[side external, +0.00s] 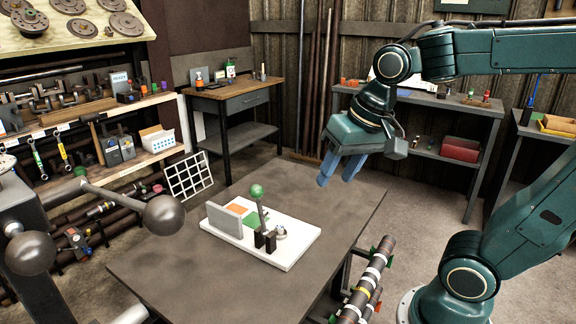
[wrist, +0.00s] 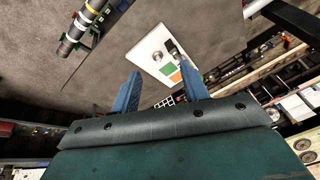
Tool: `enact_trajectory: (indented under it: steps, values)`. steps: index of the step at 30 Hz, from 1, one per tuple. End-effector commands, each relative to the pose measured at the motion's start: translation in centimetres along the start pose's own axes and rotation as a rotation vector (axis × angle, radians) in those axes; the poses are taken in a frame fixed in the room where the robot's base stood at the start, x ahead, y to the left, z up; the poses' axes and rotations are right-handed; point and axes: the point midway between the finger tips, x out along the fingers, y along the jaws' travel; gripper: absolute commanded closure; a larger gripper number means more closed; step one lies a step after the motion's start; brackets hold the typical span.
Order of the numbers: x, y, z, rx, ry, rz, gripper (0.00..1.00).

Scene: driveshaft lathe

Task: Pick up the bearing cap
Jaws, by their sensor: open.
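A small round silvery part (side external: 281,231), which looks like the bearing cap, sits on the white board (side external: 290,256) at its right end. It also shows in the wrist view (wrist: 158,56), just beyond the fingertips. The board lies on the grey table and carries a green square, an orange square (side external: 237,210), an upright grey plate (side external: 225,221), dark upright blocks (side external: 265,240) and a green-topped lever (side external: 257,191). My gripper (side external: 340,168) has blue fingers, open and empty, high above the table's far right part. It is well apart from the silvery part.
The grey table (side external: 165,265) is bare around the board. A lever with dark balls (side external: 165,215) reaches in at the left. Benches line the back wall.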

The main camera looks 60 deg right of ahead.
Motion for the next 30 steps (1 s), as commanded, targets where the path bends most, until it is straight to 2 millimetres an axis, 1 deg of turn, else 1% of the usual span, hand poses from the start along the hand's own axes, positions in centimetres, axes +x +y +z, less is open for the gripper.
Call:
enact_trajectory:
  steps: [1,3,11,18,24,30]
  values:
    - [0.5,-0.1,-1.0,0.06,-0.02,0.009,0.55]
    - [1.0,-0.3,-2.1,0.149,-0.042,0.019,0.55]
    - [3.8,-0.6,-6.5,0.48,-0.12,0.069,0.55]
    - [7.3,-0.2,-10.3,0.786,-0.183,0.132,0.55]
    - [10.9,0.7,-13.1,1.035,-0.228,0.195,0.55]
    - [13.8,1.7,-14.8,1.225,-0.256,0.25,0.55]
